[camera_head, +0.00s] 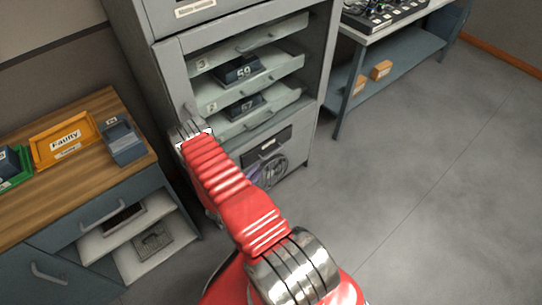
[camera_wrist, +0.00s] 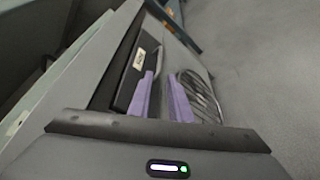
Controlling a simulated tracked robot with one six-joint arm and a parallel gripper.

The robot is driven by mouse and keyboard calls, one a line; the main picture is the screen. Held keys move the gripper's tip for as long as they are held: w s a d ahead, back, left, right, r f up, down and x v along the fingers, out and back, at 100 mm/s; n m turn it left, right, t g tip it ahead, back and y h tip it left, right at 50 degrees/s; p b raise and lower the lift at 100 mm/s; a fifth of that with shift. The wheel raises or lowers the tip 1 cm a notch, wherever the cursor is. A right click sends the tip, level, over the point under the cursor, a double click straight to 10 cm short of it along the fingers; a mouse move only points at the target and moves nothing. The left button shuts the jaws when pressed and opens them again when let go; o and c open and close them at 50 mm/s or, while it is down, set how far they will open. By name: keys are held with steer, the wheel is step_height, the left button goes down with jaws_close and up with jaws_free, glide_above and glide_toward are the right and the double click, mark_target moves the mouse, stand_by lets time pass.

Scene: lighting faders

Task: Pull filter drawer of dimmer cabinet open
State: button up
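The grey dimmer cabinet (camera_head: 132,62) stands behind my red arm. Low in it is a dark filter drawer (camera_head: 277,144) with a light label and a handle; its front looks about flush with the cabinet. The drawer (camera_wrist: 125,95) also shows in the wrist view, its label beyond my fingers. My gripper (camera_wrist: 162,84) has two purple fingers spread apart with a gap between them, in front of the drawer's side nearest the cable coil. Whether they touch the handle cannot be told. In the head view my arm hides most of the gripper; a bit of purple shows.
A coil of cable (camera_head: 271,173) lies low in the cabinet, beside my fingers. Shelves with dark units (camera_head: 238,72) are above. A wooden-topped bench (camera_head: 95,105) with bins stands left, a console table (camera_head: 400,62) at upper right. The floor at right is clear.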

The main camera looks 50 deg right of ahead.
mark_target(272, 154)
steer(key=shift+d, duration=0.1)
steer(key=x, duration=1.3)
steer(key=shift+d+f, duration=0.15)
steer(key=shift+d, duration=0.15)
jaws_close()
steer(key=shift+a, duration=0.2)
steer(key=shift+s, duration=0.15)
